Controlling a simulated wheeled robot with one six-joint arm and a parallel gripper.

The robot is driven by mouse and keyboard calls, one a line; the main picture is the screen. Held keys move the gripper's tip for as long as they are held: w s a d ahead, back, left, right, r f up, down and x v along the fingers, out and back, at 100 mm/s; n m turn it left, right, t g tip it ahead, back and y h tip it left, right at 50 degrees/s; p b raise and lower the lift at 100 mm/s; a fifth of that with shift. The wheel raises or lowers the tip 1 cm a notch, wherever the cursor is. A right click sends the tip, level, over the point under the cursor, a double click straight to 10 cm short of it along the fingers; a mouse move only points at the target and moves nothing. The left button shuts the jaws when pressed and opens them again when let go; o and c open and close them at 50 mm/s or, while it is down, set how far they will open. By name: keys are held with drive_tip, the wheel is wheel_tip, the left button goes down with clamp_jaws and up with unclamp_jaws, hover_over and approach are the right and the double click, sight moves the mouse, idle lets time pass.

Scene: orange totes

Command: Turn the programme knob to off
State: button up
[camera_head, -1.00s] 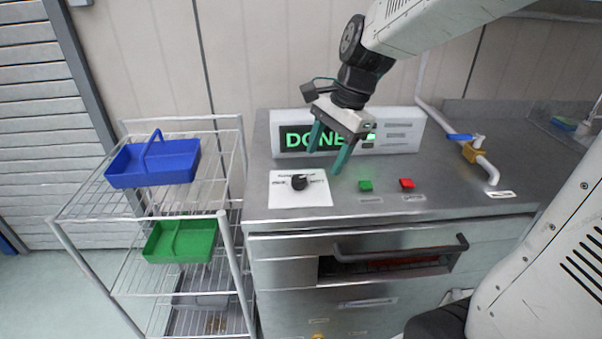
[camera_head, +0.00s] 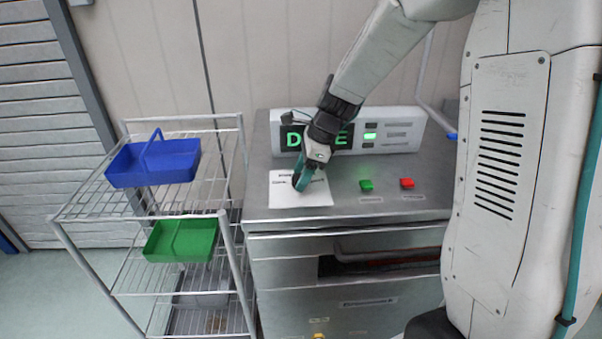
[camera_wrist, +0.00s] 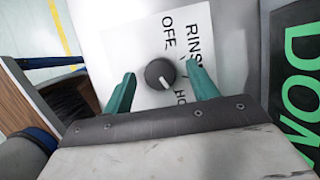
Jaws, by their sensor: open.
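The programme knob (camera_wrist: 159,72) is round and dark with a white pointer mark. It sits on a white label plate (camera_head: 286,196) on the steel worktop. In the wrist view the plate reads OFF, RINSE and a partly hidden word starting HO. The pointer mark lies on the knob side nearest my gripper, turned away from OFF. My gripper (camera_head: 302,184) is open, with its teal fingers pointing down over the plate. In the wrist view the knob shows between the two fingers; contact cannot be told. In the head view the gripper mostly hides the knob.
A display box (camera_head: 386,131) with green letters stands behind the plate. A green button (camera_head: 366,185) and a red button (camera_head: 407,183) sit to the right. A wire rack (camera_head: 100,212) at left holds a blue tote (camera_head: 160,168) and a green tote (camera_head: 181,241).

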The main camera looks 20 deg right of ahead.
drive_tip(key=shift+f, duration=0.15)
drive_tip(key=c, duration=1)
